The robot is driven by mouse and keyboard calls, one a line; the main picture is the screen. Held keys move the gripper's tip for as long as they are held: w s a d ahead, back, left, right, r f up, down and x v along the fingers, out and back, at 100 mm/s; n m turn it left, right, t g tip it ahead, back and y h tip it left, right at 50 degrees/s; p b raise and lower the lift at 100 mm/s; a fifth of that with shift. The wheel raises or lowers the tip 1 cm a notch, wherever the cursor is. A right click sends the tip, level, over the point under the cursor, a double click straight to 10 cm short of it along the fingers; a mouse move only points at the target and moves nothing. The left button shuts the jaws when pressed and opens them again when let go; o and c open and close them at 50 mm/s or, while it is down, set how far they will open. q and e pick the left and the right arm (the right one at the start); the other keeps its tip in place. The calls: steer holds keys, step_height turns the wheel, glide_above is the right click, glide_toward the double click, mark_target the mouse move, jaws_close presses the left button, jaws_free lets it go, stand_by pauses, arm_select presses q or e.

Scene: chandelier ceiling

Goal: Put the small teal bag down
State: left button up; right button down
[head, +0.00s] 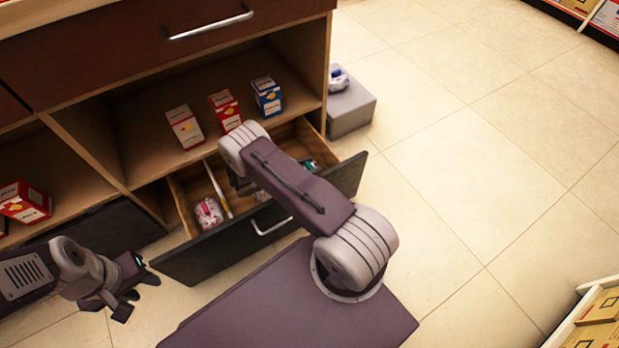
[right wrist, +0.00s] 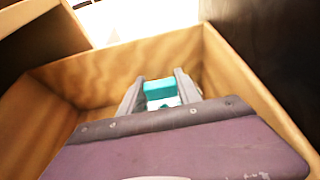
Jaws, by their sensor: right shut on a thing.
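The small teal bag (right wrist: 158,88) shows in the right wrist view between the two fingers of my right gripper (right wrist: 158,95), which is shut on it. The bag is down inside the wooden compartment of the open drawer (head: 205,257). In the head view my right arm covers most of this compartment, and only a bit of teal (head: 308,164) shows past it. Whether the bag touches the drawer floor cannot be told. My left gripper (head: 137,289) is open and empty, in front of the drawer's left end.
A pink and white bag (head: 209,212) lies in the drawer's left part, beside a pale divider (head: 219,188). Several boxes, including a blue one (head: 267,96), stand on the shelf above. A grey block (head: 351,108) with a small packet stands behind. Tiled floor is clear to the right.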

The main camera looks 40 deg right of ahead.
step_height(320, 180, down, 5)
steer(key=b, duration=0.3)
steer(key=shift+r+b, duration=0.1)
steer(key=shift+b, duration=0.2)
steer(key=shift+r, duration=0.25)
steer(key=shift+f, duration=0.25)
steer(key=c, duration=0.9)
jaws_free()
steer(key=shift+r, duration=0.1)
steer(key=shift+o, duration=0.2)
steer(key=shift+a+r+p, duration=0.1)
steer(key=shift+r+p, duration=0.25)
steer(key=shift+p, duration=0.1)
steer(key=p+v, duration=0.5)
steer(key=v, duration=0.6)
steer(key=shift+f, duration=0.1)
steer(key=shift+w+a, duration=0.1)
steer(key=shift+a, duration=0.25)
